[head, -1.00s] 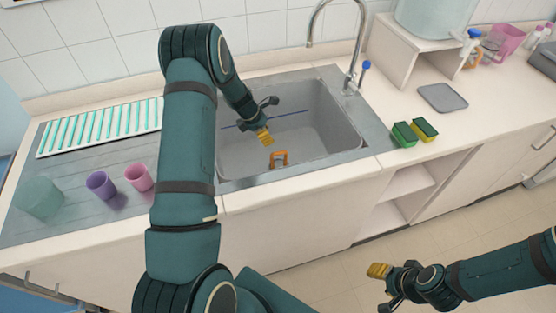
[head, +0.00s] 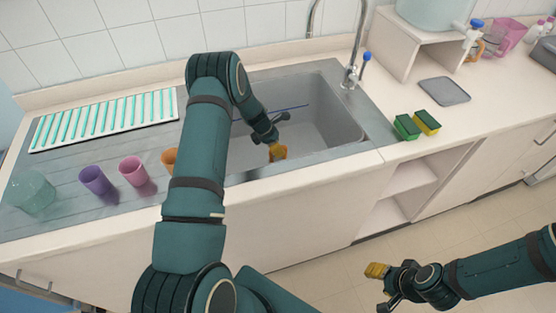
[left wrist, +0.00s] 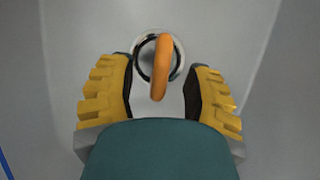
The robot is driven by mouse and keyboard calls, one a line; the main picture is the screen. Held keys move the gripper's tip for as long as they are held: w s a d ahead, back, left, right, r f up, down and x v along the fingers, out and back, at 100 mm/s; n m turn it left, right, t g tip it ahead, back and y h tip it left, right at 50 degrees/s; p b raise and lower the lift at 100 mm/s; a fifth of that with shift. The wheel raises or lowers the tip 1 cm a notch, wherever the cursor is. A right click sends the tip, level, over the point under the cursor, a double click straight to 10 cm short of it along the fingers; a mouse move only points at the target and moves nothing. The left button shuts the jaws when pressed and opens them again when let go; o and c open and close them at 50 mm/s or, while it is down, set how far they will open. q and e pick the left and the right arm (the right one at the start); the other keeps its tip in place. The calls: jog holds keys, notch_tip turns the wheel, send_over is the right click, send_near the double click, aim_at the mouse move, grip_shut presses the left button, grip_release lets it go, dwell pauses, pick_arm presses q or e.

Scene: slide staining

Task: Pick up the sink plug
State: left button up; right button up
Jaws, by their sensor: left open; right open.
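The sink plug (left wrist: 161,72) shows in the left wrist view as an upright orange handle over a dark, pale-rimmed ring at the sink drain. My left gripper (left wrist: 158,88) is open, with its yellow ridged fingers on either side of the handle and gaps on both sides. In the head view my left gripper (head: 278,152) is low inside the grey sink (head: 335,105), and the plug is hard to make out against its fingers. My right gripper (head: 384,286) is open and empty, over the floor in front of the cabinets.
Purple (head: 98,181), pink (head: 136,172) and orange (head: 169,159) cups and a pale green container (head: 31,191) stand left of my arm. The tap (head: 352,72) rises behind the sink. Two sponges (head: 417,125) lie at its right. A blue rod (head: 290,108) crosses the sink.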

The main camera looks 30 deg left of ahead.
pick_arm(q)
jog(key=x, duration=0.3)
jog(key=shift+f, duration=0.15)
jog(key=shift+d, duration=0.1)
grip_shut()
